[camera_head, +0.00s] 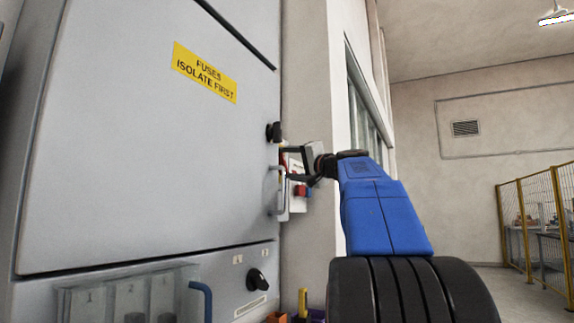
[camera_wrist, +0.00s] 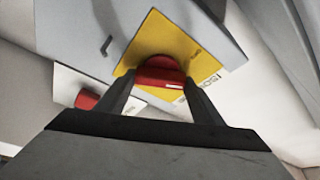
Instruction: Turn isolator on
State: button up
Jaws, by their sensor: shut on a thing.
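The isolator is a red rotary handle (camera_wrist: 160,72) on a yellow plate (camera_wrist: 165,38) fixed to a grey box, seen in the wrist view. My gripper (camera_wrist: 158,85) has its two dark fingers on either side of the red handle and is shut on it. A short white mark shows on the handle's face. In the head view my gripper (camera_head: 290,163) reaches to the wall side of the grey cabinet, and the red handle is mostly hidden there behind the fingers and wrist.
A second red knob (camera_wrist: 87,99) sits on a white panel beside the isolator. The large grey cabinet (camera_head: 140,150) with a yellow "FUSES ISOLATE FIRST" label (camera_head: 204,72) stands at left. A black knob (camera_head: 258,281) is low on it. Yellow fencing (camera_head: 540,225) stands at far right.

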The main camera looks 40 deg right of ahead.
jog(key=m+g, duration=0.1)
jog(key=m, duration=0.1)
jog(key=m+g, duration=0.1)
jog(key=m, duration=0.2)
jog(key=shift+m+h, duration=0.3)
dwell(0.4)
jog(key=o, duration=1)
jog(key=shift+o, duration=0.2)
jog(key=shift+s, duration=0.1)
jog(key=s, duration=1.7)
jog(key=shift+s, duration=0.1)
